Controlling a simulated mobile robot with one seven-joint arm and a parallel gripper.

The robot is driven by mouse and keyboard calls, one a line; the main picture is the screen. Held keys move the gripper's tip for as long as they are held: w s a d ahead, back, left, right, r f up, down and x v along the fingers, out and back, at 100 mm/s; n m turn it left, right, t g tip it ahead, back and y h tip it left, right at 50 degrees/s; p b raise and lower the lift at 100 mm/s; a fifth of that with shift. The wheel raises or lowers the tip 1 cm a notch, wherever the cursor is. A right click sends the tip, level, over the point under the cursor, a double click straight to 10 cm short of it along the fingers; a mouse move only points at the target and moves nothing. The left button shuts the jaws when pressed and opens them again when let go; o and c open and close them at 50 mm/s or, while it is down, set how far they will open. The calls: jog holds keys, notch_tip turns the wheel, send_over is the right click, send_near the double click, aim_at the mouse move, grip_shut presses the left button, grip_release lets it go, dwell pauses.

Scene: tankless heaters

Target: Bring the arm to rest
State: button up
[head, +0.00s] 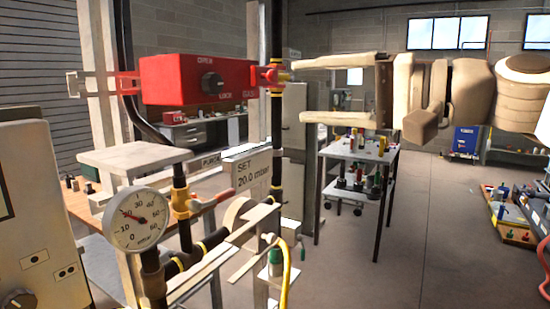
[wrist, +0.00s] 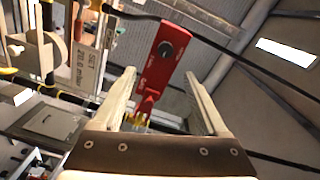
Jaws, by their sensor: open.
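My gripper (head: 335,90) is at the upper middle of the head view, its arm reaching in from the right. Its two pale fingers point left and stand well apart, with nothing seen between them. In the head view they lie to the right of the red gas box (head: 205,80) and its red and yellow valve fitting (head: 273,77). In the wrist view the fingers of my gripper (wrist: 163,85) stand open, and the red box (wrist: 165,50) shows beyond them. I cannot tell the exact gap between fingertips and fitting.
A pressure gauge (head: 137,219), pipes and a "SET 20.0 mbar" sign (head: 250,170) stand at the left front. A white cart (head: 345,152) with bottles stands behind the gripper. The floor (head: 420,230) between is clear.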

jog(key=s+d+f+n+g+h, duration=0.15)
jog(key=s+f+h, duration=0.35)
jog(key=f, duration=0.6)
jog(key=s+d+f+n+g+h, duration=0.1)
jog(key=s+d+f+h, duration=0.3)
jog(key=f, duration=0.8)
jog(key=s+d+f+n+g+h, duration=0.15)
jog(key=s+f+h, duration=0.4)
jog(key=f, duration=0.55)
notch_tip(320, 180, up, 13)
jog(key=w+a+p, duration=0.1)
jog(key=p, duration=1.2)
jog(key=shift+r+m, duration=0.2)
jog(key=shift+m, duration=0.1)
